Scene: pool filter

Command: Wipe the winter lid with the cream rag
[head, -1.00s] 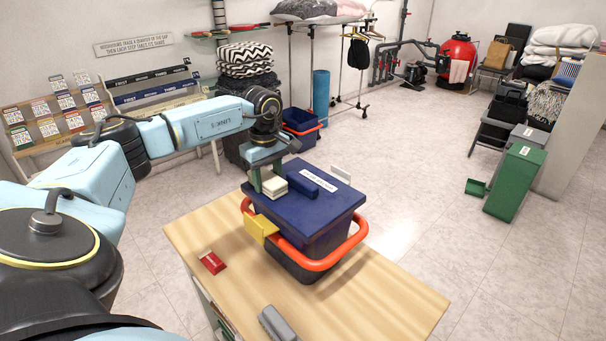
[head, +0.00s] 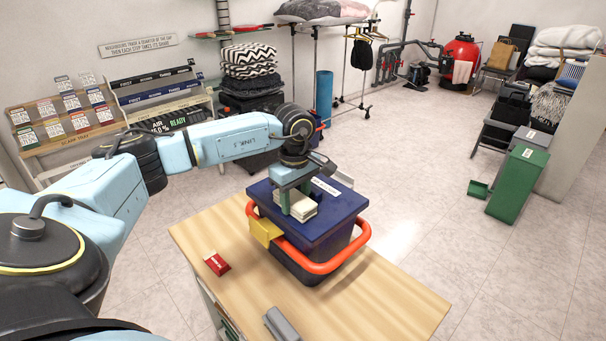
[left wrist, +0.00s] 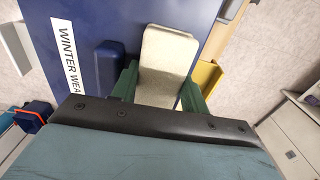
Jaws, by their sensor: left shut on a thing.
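The winter lid (head: 325,222) is a dark blue square lid on a bin with an orange-red band, standing on the wooden table. In the left wrist view the lid (left wrist: 95,20) shows its white label and a raised blue handle (left wrist: 108,65). My left gripper (head: 296,208) points down over the lid, its green fingers shut on the folded cream rag (head: 303,202). The rag (left wrist: 168,60) is at the lid's top, beside the handle; whether it presses on the surface I cannot tell. My right gripper is not in view.
A yellow piece (head: 265,231) sits on the bin's near left side. A small red box (head: 217,264) and a grey object (head: 281,324) lie on the wooden table (head: 400,300). The table's right part is clear. A green bin (head: 517,183) stands on the floor at right.

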